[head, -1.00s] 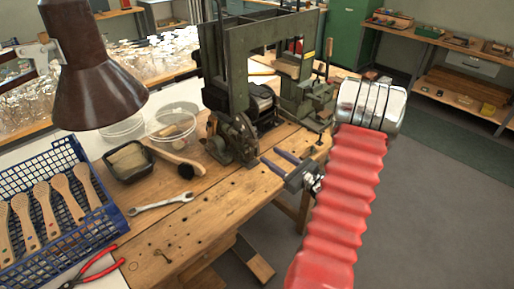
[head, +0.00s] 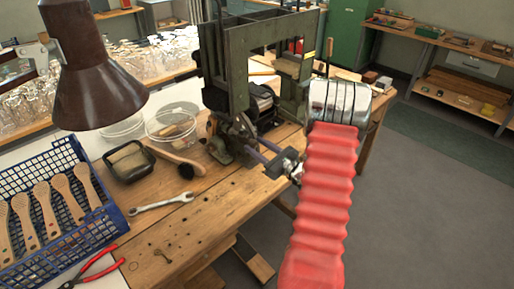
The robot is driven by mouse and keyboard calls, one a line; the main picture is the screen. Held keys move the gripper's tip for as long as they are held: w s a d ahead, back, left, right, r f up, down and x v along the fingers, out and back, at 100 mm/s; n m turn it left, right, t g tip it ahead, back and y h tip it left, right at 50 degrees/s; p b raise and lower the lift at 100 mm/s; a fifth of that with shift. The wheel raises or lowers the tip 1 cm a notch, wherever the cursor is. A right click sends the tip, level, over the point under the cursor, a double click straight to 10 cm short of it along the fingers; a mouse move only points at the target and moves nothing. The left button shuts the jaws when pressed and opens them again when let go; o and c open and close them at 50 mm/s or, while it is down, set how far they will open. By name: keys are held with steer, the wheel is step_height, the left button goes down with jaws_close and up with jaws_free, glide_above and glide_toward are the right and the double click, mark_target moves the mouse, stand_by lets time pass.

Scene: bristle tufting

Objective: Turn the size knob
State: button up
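The tufting machine (head: 237,75) is a tall dark green frame on the wooden bench. A dark metal disc assembly (head: 222,135) sits low on its near side. The size knob cannot be picked out clearly; it may be at this disc, partly behind my fingers. My gripper (head: 251,145) reaches in from the right with two bluish fingers pointed left at the disc. The fingers are apart, with a gap between them. Their tips are very close to the disc; I cannot tell whether they touch it or stand around a knob.
A blue crate (head: 100,220) holds several wooden brush bodies. A brown lamp (head: 92,80) hangs at left. The floor at right is clear.

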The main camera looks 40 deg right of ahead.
steer(key=c, duration=0.9)
steer(key=shift+a, duration=0.15)
steer(key=shift+c, duration=0.3)
jaws_close()
steer(key=shift+n, duration=0.3)
steer(key=n, duration=0.3)
steer(key=shift+n, duration=0.4)
steer(key=n, duration=0.4)
steer(key=shift+n, duration=0.3)
jaws_free()
jaws_close()
